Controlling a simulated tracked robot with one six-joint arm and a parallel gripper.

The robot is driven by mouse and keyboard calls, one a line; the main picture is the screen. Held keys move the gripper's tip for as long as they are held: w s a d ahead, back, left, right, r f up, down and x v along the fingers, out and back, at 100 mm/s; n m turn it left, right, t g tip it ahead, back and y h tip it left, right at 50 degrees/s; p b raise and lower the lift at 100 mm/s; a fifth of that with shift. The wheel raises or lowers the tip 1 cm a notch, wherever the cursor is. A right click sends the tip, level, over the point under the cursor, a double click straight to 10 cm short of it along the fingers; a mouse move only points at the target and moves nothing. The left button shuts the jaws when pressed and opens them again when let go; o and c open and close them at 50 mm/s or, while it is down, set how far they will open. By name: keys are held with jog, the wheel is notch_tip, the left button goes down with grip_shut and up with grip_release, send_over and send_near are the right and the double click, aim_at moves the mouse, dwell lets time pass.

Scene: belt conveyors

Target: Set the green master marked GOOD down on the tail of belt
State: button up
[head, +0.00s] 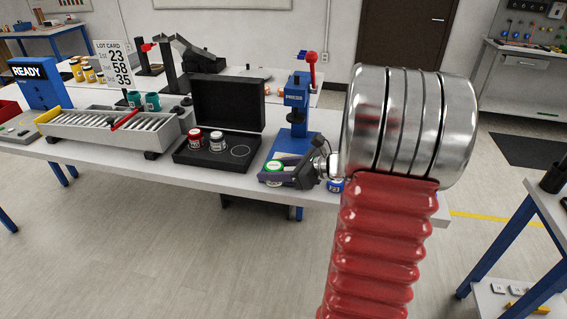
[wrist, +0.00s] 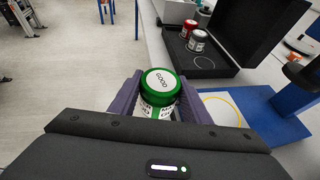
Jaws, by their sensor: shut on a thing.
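The green master (wrist: 159,88) has a green lid marked GOOD and a white printed body. It is upright between the purple fingers of my gripper (wrist: 150,98), which is shut on it. In the head view the green master (head: 274,168) shows at the front edge of the bench, and my gripper (head: 282,175) is beside the blue press. The belt conveyor (head: 75,130) lies at the left of the bench, with a pale frame, a yellow end piece and a red bar across it. It is well to the left of my gripper. The jar's underside is hidden.
An open black case (head: 183,156) stands between conveyor and gripper, holding a red-lidded jar (head: 196,137) and a grey-lidded jar (head: 217,141) beside an empty ring. The blue press (head: 297,100) is close behind my gripper. A lot card (head: 113,64) stands behind the conveyor.

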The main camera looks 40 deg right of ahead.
jog(key=w+a+f+n+g+y, duration=0.2)
jog(key=a+f+n, duration=0.1)
jog(key=a+f, duration=0.6)
jog(key=w+a+f+n+g+y, duration=0.2)
jog(key=a+f, duration=0.6)
jog(key=a, duration=0.9)
jog(key=shift+w+a+f+n+y, duration=0.15)
jog(key=shift+w+f+n+y, duration=0.3)
jog(key=shift+y, duration=0.35)
jog(key=shift+r, duration=0.1)
